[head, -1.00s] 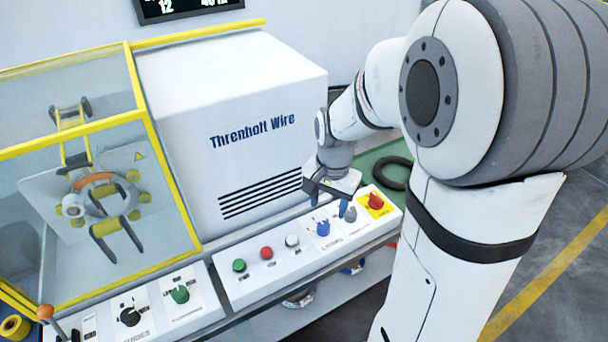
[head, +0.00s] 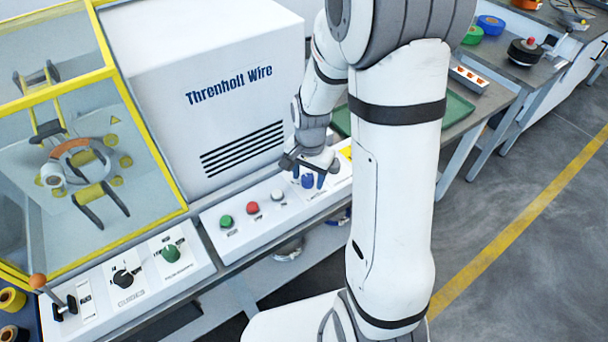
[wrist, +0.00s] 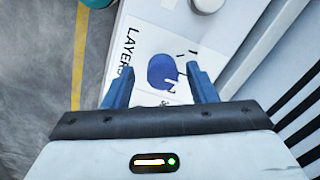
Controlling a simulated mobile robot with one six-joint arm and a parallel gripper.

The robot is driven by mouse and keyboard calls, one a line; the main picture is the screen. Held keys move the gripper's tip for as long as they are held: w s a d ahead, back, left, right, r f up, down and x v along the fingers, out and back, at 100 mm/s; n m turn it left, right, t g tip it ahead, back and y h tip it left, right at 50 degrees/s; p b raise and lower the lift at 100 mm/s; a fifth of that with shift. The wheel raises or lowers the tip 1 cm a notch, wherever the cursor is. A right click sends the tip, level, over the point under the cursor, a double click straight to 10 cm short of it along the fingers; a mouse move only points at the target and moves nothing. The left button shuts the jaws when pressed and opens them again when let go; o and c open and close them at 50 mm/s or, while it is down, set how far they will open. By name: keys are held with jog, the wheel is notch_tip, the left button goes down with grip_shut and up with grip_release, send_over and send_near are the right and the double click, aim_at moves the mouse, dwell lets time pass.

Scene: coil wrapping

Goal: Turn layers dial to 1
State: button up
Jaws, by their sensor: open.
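The blue layers dial (wrist: 162,71) sits on a white plate lettered "LAYERS" in the wrist view. It also shows in the head view (head: 307,181), partly hidden by my gripper. My gripper (wrist: 160,88) is open, with one blue fingertip on each side of the dial in the picture. In the head view my gripper (head: 308,178) is over the right part of the control panel (head: 240,238). I cannot tell whether the fingers touch the dial. The number it points to is too small to read.
Left of the dial stand a white button (head: 277,194), a red button (head: 252,208) and a green button (head: 226,221). A white machine housing (head: 215,130) rises behind the panel. A yellow-framed guard (head: 150,135) is at left. Floor is clear at right.

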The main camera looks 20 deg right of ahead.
jog(key=shift+c, duration=0.3)
jog(key=c, duration=0.9)
jog(key=shift+a, duration=0.4)
jog(key=shift+s+d+r, duration=0.1)
jog(key=shift+d, duration=0.05)
jog(key=shift+c, duration=0.2)
jog(key=shift+o, duration=0.2)
jog(key=shift+w+d, duration=0.2)
jog(key=shift+d, duration=0.15)
jog(key=shift+s+a, duration=0.1)
jog(key=shift+s, duration=0.05)
jog(key=o, duration=1)
jog(key=shift+c, duration=0.2)
